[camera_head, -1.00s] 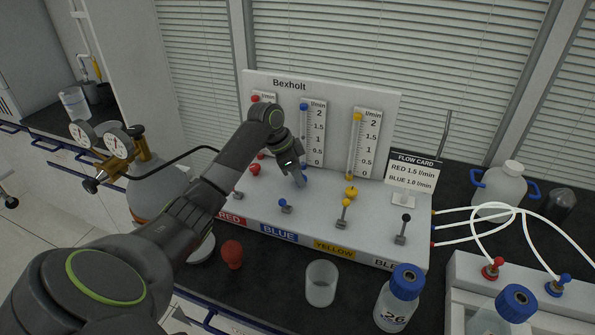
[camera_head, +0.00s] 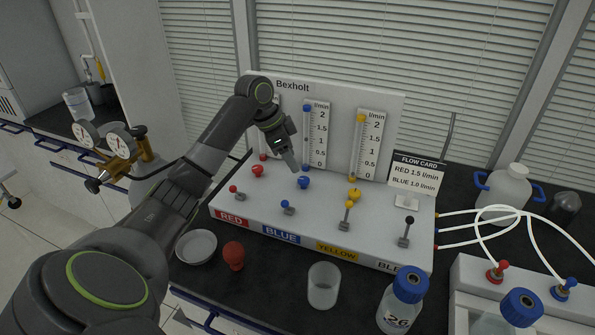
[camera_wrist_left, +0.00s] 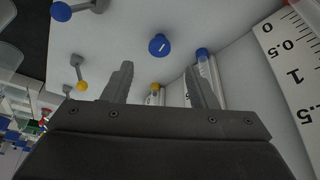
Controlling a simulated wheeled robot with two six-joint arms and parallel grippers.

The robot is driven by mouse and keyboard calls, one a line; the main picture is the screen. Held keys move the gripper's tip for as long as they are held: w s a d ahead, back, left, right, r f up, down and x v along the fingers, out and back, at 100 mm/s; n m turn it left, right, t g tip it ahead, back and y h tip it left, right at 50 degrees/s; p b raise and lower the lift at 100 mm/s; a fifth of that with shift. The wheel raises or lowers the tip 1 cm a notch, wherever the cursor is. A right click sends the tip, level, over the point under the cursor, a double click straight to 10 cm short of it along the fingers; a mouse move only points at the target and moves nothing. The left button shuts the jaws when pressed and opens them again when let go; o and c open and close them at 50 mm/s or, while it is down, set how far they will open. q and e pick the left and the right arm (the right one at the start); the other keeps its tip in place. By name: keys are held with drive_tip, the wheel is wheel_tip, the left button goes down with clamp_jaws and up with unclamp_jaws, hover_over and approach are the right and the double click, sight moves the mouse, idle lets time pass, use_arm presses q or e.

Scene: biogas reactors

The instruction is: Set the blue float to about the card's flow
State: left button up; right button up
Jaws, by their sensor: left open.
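The blue float (camera_head: 307,107) sits near the top of its tube, by the 2 mark or slightly above it. The flow card (camera_head: 415,178) reads RED 1.5 l/min and BLUE 1.0 l/min. The round blue knob (camera_head: 304,182) stands below the blue tube. My left gripper (camera_head: 290,163) is open and empty, just above and behind the knob in the head view. In the left wrist view the blue knob (camera_wrist_left: 159,45) shows ahead of the gap between the fingertips, apart from them. My right gripper is out of view.
A red knob (camera_head: 257,171) and a yellow knob (camera_head: 354,195) flank the blue one. Small levers, including a blue-tipped one (camera_head: 288,208), stand along the panel's front. A beaker (camera_head: 323,286) and a blue-capped bottle (camera_head: 401,300) stand in front.

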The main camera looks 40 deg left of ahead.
use_arm(q)
drive_tip(key=v, duration=1)
drive_tip(key=shift+b, duration=0.4)
drive_tip(key=shift+r, duration=0.1)
